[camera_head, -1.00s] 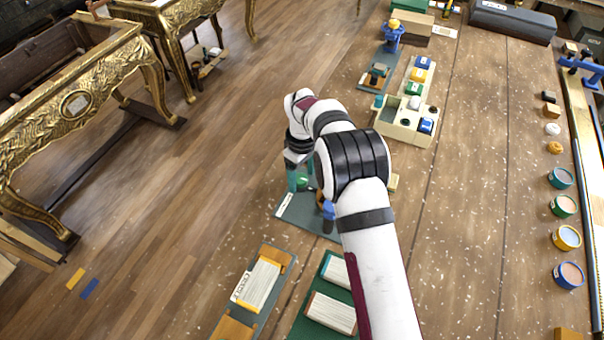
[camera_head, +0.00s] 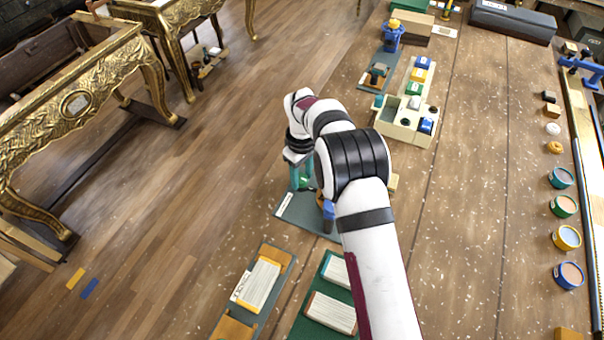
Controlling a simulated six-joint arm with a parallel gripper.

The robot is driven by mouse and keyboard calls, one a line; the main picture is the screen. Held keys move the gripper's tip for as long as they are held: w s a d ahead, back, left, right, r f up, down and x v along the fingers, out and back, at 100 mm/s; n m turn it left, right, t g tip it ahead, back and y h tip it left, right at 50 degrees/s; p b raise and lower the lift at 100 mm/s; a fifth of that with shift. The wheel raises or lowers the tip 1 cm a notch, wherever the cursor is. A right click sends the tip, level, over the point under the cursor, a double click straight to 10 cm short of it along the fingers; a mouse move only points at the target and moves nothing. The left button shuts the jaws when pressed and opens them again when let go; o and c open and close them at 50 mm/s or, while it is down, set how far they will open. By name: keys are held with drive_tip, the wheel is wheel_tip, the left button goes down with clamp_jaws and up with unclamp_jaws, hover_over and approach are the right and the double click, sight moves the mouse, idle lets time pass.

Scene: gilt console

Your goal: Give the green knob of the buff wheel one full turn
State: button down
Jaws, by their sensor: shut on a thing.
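My gripper (camera_head: 300,176) points down at the left edge of the workbench, above a dark grey-green base plate (camera_head: 296,212) with a white label. Its teal fingers are shut on the green knob (camera_head: 304,183), which shows only in part between and beside them. The buff wheel itself is mostly hidden behind my arm and gripper. A blue part (camera_head: 328,211) on the same plate shows just right of the gripper, partly covered by my arm.
Papers on holders (camera_head: 258,284) and a green tray (camera_head: 310,318) lie nearer on the bench. A cream organiser (camera_head: 405,130) stands behind. Several paint pots (camera_head: 566,238) line the right side. The middle right of the bench (camera_head: 470,210) is clear. Gilt consoles (camera_head: 90,80) stand left.

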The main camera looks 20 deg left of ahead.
drive_tip(key=m, duration=1.1)
drive_tip(key=shift+s+a+m, duration=0.1)
drive_tip(key=shift+a+m, duration=0.05)
drive_tip(key=shift+m, duration=0.15)
drive_tip(key=m, duration=0.5)
drive_tip(key=shift+a, duration=0.1)
drive_tip(key=m, duration=0.6)
drive_tip(key=shift+a, duration=0.1)
drive_tip(key=shift+c, duration=1.9)
unclamp_jaws()
wheel_tip(320, 180, up, 16)
